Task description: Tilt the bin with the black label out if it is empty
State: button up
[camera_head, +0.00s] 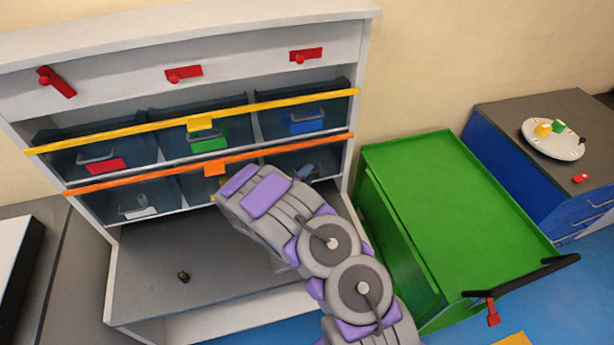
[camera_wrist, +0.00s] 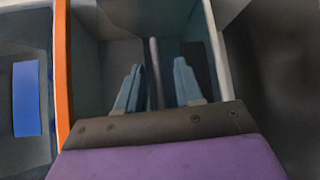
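The lower right bin (camera_wrist: 120,25) of the shelf unit fills the middle of the wrist view, its front turned sideways. A dark rectangle, apparently the black label (camera_wrist: 202,58), shows partly behind one finger. The grey bin handle (camera_wrist: 153,55) lies between the two blue fingers of my gripper (camera_wrist: 157,78). The fingers are apart, with a gap on both sides of the handle. In the head view my gripper (camera_head: 304,174) is at the lower right bin and hides much of it. I cannot tell whether this bin holds anything.
The orange bar (camera_head: 110,180) runs above the lower bins; the yellow bar (camera_head: 270,103) crosses the upper bins, labelled red, green and blue. A small dark object (camera_head: 183,276) lies on the grey shelf. A green cart (camera_head: 440,190) stands close on the right.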

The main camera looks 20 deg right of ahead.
jog(key=shift+c, duration=0.4)
grip_shut()
